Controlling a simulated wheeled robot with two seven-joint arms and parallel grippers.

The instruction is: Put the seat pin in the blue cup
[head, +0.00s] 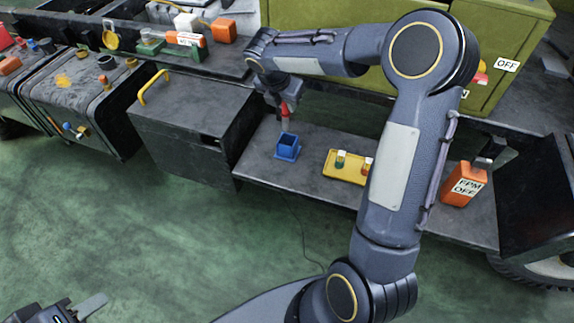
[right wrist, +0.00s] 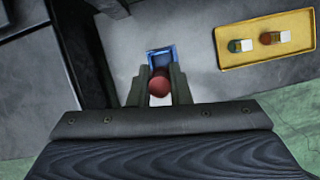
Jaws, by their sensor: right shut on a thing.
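The seat pin (head: 285,110) is red and hangs below my right gripper (head: 283,101). In the right wrist view the pin's round red end (right wrist: 159,85) sits between the two fingers of my right gripper (right wrist: 159,88), which is shut on it. The blue cup (head: 287,151) is square and stands on the grey shelf, just below the pin in the head view. In the right wrist view the blue cup (right wrist: 163,53) shows just beyond the fingertips, its lower part hidden by them. My left gripper (head: 75,311) is at the bottom left edge, partly cut off, away from these things.
A yellow tray (head: 346,176) with small green and red capped items lies right of the cup. An orange box marked FPM OFF (head: 464,185) stands further right. A dark cabinet with a yellow handle (head: 153,86) is to the left. My right arm hides part of the shelf.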

